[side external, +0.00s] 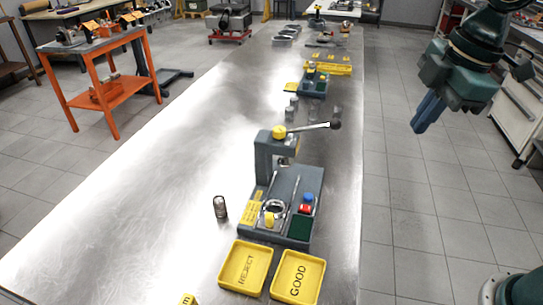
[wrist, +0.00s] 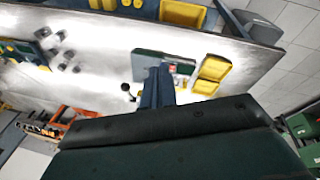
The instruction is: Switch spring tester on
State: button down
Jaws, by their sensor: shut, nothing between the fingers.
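The spring tester (side external: 275,205) stands on the metal bench in the side view, a dark grey press with a lever ending in a black knob. On its base are a blue button (side external: 308,197), a red button (side external: 305,209), a dark green panel (side external: 299,227) and a yellow label (side external: 253,209). My gripper (side external: 422,118) hangs in the air to the right of the bench, well apart from the tester, its blue fingers shut and empty. In the wrist view the fingers (wrist: 157,88) partly cover the tester (wrist: 176,62).
Yellow REJECT (side external: 246,267) and GOOD (side external: 298,277) trays lie in front of the tester. A spring (side external: 220,207) stands to its left. Farther back are metal parts (side external: 291,108) and a yellow rack (side external: 328,69). The bench's left side is mostly clear.

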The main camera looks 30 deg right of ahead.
jog(key=w+a+f+n+g, duration=0.1)
jog(key=w+a+f+n, duration=0.1)
jog(key=w+a+n, duration=0.35)
jog(key=n+g, duration=0.2)
jog(key=n, duration=0.6)
send_over(310, 209)
jog(key=shift+h, duration=0.3)
jog(key=shift+a+f, duration=0.1)
jog(key=shift+f, duration=2.05)
jog(key=shift+f, duration=0.1)
notch_tip(310, 209, down, 14)
jog(key=shift+r, duration=0.1)
